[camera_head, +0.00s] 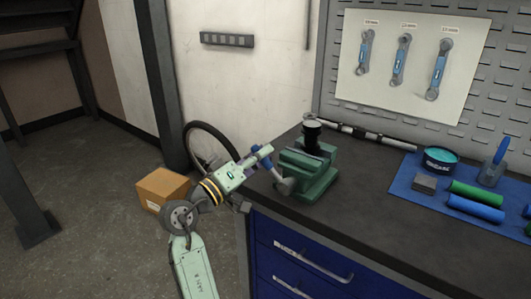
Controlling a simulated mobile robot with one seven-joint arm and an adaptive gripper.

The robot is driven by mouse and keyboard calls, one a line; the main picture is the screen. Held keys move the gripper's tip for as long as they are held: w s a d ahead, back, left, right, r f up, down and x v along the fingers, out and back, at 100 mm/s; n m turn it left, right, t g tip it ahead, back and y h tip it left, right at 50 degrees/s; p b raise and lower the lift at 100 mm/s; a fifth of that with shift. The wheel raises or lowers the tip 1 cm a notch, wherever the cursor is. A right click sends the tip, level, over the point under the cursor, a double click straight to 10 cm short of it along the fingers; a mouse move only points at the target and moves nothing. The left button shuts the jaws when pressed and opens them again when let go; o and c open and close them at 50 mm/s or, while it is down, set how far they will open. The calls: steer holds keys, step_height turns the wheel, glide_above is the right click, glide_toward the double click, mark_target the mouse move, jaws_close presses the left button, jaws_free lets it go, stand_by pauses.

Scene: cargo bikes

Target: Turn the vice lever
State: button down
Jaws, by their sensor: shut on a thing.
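The green vice (312,170) stands on the dark workbench at its left end. A dark cylindrical part (312,135) sits upright at its top. The vice lever (284,185) is a grey handle at the vice's left front side, small in this view and partly covered. My arm comes up from the bottom and reaches right to the vice. My gripper (271,170) is at the lever and shut on it. The exact contact between the fingers and the lever is too small to make out.
The dark workbench (400,222) has blue drawers (310,262) with metal handles below. A bar (360,133) lies behind the vice. A cardboard box (163,188) and a wheel (190,133) are at left.

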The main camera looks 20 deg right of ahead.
steer(key=shift+w+a+f+n, duration=0.2)
steer(key=shift+f+n, duration=0.1)
steer(key=shift+n, duration=0.3)
steer(key=c, duration=1.5)
jaws_free()
steer(key=v, duration=1.2)
steer(key=shift+s+f, duration=0.1)
